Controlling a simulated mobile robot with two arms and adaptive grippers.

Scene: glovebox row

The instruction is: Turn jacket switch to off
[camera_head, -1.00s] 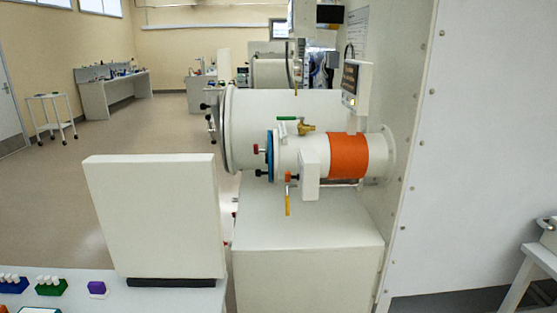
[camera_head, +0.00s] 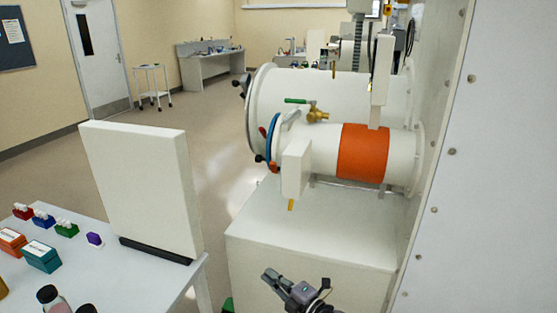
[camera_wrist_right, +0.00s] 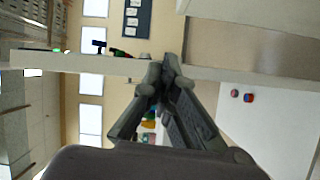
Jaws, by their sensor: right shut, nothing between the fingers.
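The jacket is probably the orange band (camera_head: 363,153) around the small white cylinder (camera_head: 324,150). A thin white box (camera_head: 382,70) stands on a post above the band, seen nearly edge-on. Another white box (camera_head: 297,168) is at the cylinder's front side. I cannot make out a jacket switch on either. My right gripper (camera_head: 270,275) is low in front of the white cabinet, below the cylinder and apart from it. In the right wrist view, its fingers (camera_wrist_right: 164,70) meet with nothing between them. My left gripper is not in view.
A white upright panel (camera_head: 140,185) stands on the table (camera_head: 185,285) at left, with small coloured boxes and bottles. A tall white wall (camera_head: 510,170) bounds the right. A brass valve (camera_head: 317,115) with a green handle (camera_head: 298,100) sits above the cylinder.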

